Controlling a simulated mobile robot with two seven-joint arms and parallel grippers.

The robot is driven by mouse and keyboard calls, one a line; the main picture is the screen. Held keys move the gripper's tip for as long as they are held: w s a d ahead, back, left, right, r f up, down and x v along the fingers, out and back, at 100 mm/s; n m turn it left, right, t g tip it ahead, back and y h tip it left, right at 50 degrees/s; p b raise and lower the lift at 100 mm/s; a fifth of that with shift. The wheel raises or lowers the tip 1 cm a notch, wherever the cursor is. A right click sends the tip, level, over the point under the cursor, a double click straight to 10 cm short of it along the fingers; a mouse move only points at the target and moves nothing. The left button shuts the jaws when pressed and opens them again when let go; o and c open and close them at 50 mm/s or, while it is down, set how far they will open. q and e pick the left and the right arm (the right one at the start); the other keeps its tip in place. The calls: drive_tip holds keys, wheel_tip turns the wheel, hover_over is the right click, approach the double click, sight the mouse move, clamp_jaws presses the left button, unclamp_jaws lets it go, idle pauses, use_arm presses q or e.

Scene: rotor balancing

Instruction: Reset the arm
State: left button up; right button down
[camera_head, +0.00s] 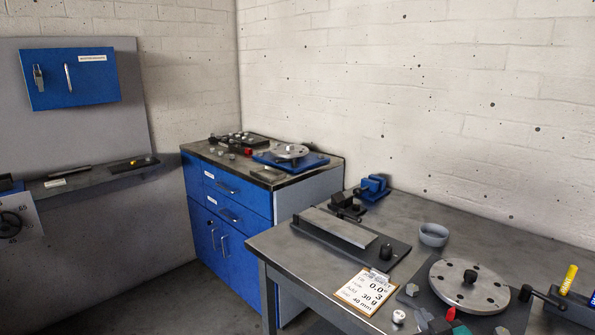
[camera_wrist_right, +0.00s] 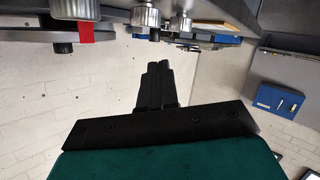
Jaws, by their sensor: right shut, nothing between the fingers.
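My right gripper (camera_wrist_right: 157,72) shows in the wrist view with its black fingers together and nothing between them. In the head view a small part of it (camera_head: 440,325) shows at the bottom edge, in front of the rotor plate. The round grey rotor disc (camera_head: 468,286) with dark holes lies on a dark plate on the near table. A red pointer (camera_head: 451,313) stands at its front edge. My left gripper is not in view.
The near table (camera_head: 290,255) also holds a long rail fixture (camera_head: 340,226), a grey bowl (camera_head: 433,234), a blue vise (camera_head: 373,187), a clipboard (camera_head: 369,291) and a yellow marker (camera_head: 569,279). A blue cabinet (camera_head: 228,200) stands behind. The wrist view is upside down, with metal knobs (camera_wrist_right: 146,17) near the top.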

drive_tip(key=s+a+f+g, duration=0.2)
drive_tip(key=s+a+f, duration=0.2)
drive_tip(key=s, duration=0.8)
drive_tip(key=s+a+f+m+g+y, duration=0.1)
drive_tip(key=s+a+f, duration=0.3)
drive_tip(key=s, duration=0.9)
wheel_tip(320, 180, down, 3)
drive_tip(key=shift+a+f+g, duration=0.2)
drive_tip(key=shift+a+g, duration=0.15)
drive_tip(key=shift+g, duration=0.25)
drive_tip(key=c, duration=1.8)
unclamp_jaws()
